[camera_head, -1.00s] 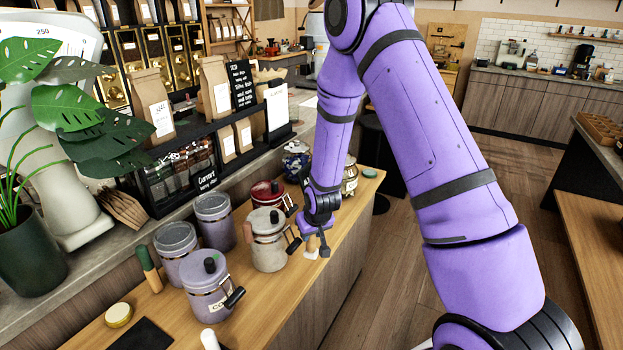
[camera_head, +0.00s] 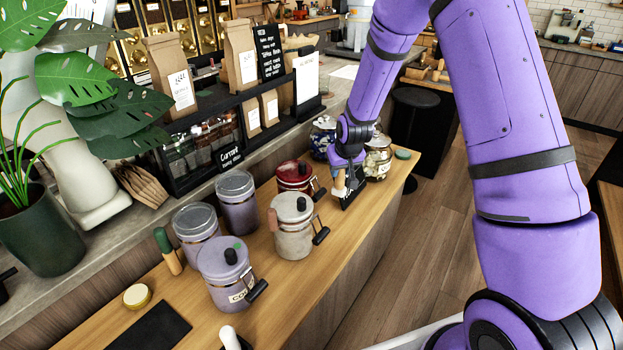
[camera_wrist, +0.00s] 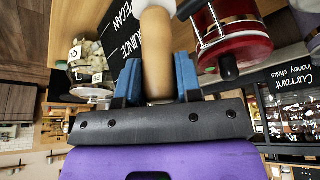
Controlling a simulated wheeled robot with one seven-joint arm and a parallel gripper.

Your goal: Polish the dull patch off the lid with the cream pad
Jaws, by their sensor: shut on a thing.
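A black lettered board (camera_wrist: 127,75) is close by my gripper. Glass jars (camera_head: 378,160) stand behind it.

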